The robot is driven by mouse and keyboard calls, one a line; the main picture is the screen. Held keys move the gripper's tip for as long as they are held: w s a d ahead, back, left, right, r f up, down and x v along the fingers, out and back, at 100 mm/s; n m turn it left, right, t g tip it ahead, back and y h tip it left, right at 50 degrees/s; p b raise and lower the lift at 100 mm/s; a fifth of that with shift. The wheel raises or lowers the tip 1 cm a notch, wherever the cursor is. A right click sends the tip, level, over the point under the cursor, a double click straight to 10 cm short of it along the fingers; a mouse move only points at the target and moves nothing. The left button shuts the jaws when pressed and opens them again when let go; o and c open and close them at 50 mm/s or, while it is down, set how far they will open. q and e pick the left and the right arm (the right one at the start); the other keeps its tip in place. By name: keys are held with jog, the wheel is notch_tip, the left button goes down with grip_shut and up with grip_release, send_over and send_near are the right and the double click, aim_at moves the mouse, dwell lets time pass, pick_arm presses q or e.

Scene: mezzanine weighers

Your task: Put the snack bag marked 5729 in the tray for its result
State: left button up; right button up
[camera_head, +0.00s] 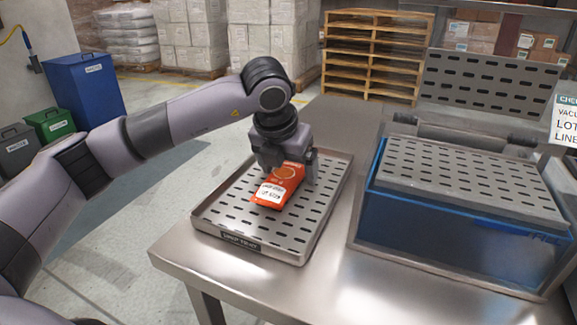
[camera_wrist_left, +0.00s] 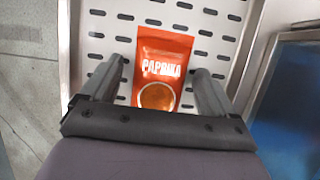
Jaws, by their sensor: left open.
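An orange-red snack bag (camera_head: 277,188) lies in a perforated metal tray (camera_head: 322,212) on the table. In the head view it has a white label whose print is too small to read surely. In the left wrist view the bag (camera_wrist_left: 164,62) reads PAPRIKA. My left gripper (camera_head: 288,172) points down over the bag's far end, open. In the left wrist view its fingers (camera_wrist_left: 157,78) stand on either side of the bag, with a gap at left and little gap at right. The tray's front tag is blurred. My right gripper is out of view.
A blue vacuum machine (camera_head: 455,228) with a perforated top and raised lid (camera_head: 487,85) stands right of the tray. Blue (camera_head: 88,92), green (camera_head: 50,125) and grey (camera_head: 17,150) bins stand at left. Bare table (camera_head: 300,285) lies in front.

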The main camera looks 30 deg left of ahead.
aim_at(278, 180)
pick_arm(q)
jog(key=v, duration=1.2)
jog(key=shift+p, duration=0.3)
jog(key=shift+r, duration=0.1)
